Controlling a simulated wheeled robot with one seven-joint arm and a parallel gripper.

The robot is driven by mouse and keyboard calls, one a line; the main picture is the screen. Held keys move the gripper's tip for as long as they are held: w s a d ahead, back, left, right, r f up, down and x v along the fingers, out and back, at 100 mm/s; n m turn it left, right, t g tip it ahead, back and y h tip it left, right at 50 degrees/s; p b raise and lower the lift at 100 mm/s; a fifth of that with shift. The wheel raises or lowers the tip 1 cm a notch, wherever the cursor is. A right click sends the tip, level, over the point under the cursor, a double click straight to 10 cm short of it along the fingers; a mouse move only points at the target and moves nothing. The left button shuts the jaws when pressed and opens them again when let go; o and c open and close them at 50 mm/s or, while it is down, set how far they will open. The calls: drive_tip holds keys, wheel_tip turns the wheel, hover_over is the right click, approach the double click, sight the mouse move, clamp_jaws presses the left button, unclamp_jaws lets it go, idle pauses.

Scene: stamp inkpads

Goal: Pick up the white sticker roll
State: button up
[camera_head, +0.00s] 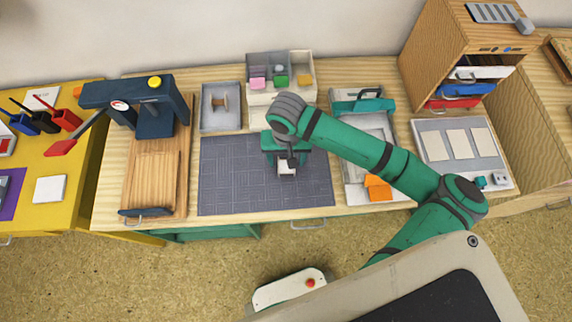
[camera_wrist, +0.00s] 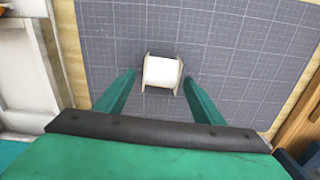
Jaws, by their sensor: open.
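The white sticker roll (camera_wrist: 162,73) is a white cylinder between two pale flanges. It rests on the grey gridded cutting mat (camera_wrist: 232,45). In the head view the roll (camera_head: 286,170) is partly hidden below my gripper. My gripper (camera_wrist: 160,82) is open, with one green finger on each side of the roll and a visible gap to both flanges. In the head view my gripper (camera_head: 287,164) is over the middle-right of the mat (camera_head: 232,175). I cannot tell the exact height of the fingertips above the mat.
A tray with a brown spool (camera_head: 220,101) lies behind the mat. A compartment box (camera_head: 270,98) holds small coloured blocks. A tray with an orange item (camera_head: 378,188) is at right. The mat's left half is clear.

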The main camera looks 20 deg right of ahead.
drive_tip(key=shift+f, duration=0.55)
drive_tip(key=c, duration=1.1)
drive_tip(key=shift+r, duration=0.1)
